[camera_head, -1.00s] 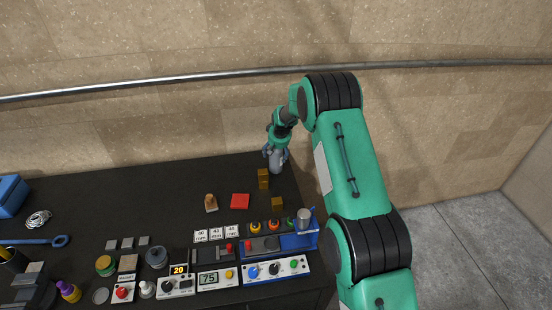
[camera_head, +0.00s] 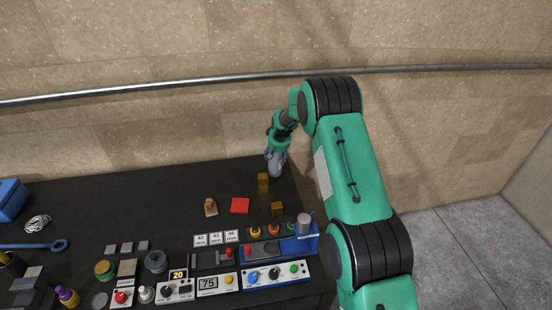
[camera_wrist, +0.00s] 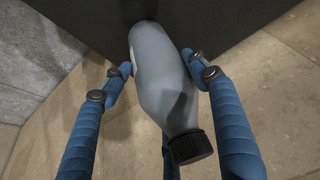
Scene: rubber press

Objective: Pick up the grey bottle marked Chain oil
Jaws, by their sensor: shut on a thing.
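The grey bottle (camera_wrist: 158,75) with a black ribbed cap fills the middle of the wrist view. My gripper (camera_wrist: 160,84) is shut on it, with blue fingers on both sides of its body. The cap points toward the bottom of the wrist view. A pale patch shows at the bottle's left edge; no lettering can be read. In the head view the grey bottle (camera_head: 275,168) is small, at the table's far right corner, with my gripper (camera_head: 276,154) around its top. I cannot tell whether its base touches the table.
A tall brown block (camera_head: 263,182) stands just in front of the bottle, with a smaller block (camera_head: 277,208) nearer. A red square (camera_head: 240,205) and a wooden stamp (camera_head: 210,207) lie to the left. The press (camera_head: 302,243) and control boxes line the front edge. The back left table is clear.

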